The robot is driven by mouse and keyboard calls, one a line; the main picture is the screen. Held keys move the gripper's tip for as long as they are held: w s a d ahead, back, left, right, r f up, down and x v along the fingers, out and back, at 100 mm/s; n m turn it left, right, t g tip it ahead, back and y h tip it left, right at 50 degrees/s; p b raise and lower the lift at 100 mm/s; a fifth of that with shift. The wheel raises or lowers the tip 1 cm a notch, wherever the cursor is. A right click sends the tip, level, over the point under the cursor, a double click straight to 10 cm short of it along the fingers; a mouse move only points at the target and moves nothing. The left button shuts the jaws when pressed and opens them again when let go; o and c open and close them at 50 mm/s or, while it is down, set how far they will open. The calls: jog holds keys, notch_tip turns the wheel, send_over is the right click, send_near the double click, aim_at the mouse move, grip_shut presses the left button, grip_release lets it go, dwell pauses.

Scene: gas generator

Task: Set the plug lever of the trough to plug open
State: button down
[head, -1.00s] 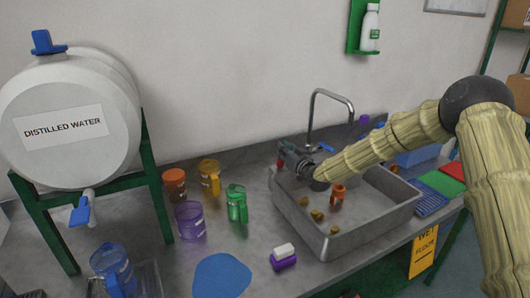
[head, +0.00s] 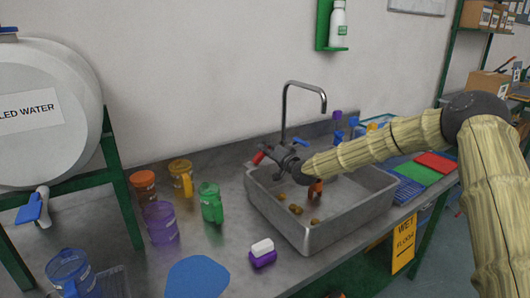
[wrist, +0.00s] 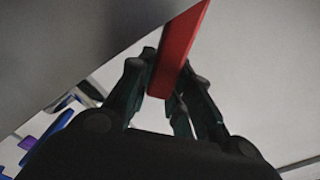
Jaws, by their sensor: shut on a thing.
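The trough (head: 345,228) is a grey metal basin set in the bench. A red bar-shaped lever (head: 259,158) sits at its back left corner. My gripper (head: 268,153) is at that corner, with its fingers on the lever. In the wrist view, the red lever (wrist: 183,45) runs between the two fingers of my gripper (wrist: 168,80), which is shut on it. The lever's base is hidden, and I cannot read any marking of its settings.
A tall tap (head: 285,105) with a blue handle (head: 301,142) stands close behind my gripper. An orange object (head: 315,188) and several brownish lumps lie in the trough.

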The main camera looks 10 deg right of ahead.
jog(key=shift+d+f+m, duration=0.15)
jog(key=shift+d+m, duration=0.05)
jog(key=shift+m, duration=0.1)
jog(key=c, duration=1.3)
grip_release()
jog(key=shift+d, duration=0.1)
jog(key=v, duration=1.2)
